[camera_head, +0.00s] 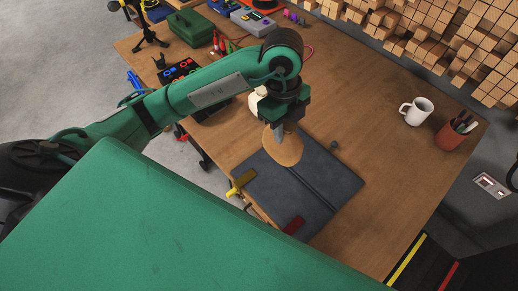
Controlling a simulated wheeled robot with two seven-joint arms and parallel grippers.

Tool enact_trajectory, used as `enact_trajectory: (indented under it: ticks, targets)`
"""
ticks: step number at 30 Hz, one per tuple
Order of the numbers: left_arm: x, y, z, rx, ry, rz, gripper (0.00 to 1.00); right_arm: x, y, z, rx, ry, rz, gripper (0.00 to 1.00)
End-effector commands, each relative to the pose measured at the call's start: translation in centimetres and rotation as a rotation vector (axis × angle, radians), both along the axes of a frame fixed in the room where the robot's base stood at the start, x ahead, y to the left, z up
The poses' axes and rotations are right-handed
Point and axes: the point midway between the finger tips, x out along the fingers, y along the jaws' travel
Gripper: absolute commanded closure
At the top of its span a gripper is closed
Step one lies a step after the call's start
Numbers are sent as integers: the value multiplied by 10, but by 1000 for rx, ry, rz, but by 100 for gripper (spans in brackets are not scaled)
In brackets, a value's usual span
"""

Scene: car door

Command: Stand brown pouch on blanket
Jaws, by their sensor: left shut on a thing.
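The brown pouch (282,150) is a tan, rounded piece hanging below my left gripper (285,132), which is shut on it. The gripper points down over the dark grey blanket (325,182) on the wooden table. The pouch overlaps the blanket's upper left part in the picture; I cannot tell whether its lower end touches the blanket. The gripper hides the pouch's top. My right gripper is not in view.
A white mug (417,111) and a reddish pen cup (455,133) stand at the right. A green box (190,27) and tools crowd the far left. The table right of the blanket is clear.

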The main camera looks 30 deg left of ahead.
Motion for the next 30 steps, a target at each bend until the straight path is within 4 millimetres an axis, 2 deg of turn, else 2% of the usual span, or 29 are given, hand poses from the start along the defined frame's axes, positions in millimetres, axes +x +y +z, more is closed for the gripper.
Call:
enact_trajectory:
  ticks: [4, 8, 12, 21, 30]
  targets:
    - [-4, -1, -8, -2, 1, -6, 100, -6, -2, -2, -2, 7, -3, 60]
    - [-5, -1, -30, -2, 4, -5, 100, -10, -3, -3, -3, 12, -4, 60]
    - [-5, 0, -59, -1, 5, -3, 100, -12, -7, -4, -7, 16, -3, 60]
    - [-4, 0, -132, 2, 3, -3, 100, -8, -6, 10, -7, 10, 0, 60]
    - [-4, 0, -165, 2, 2, -3, 100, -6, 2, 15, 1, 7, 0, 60]
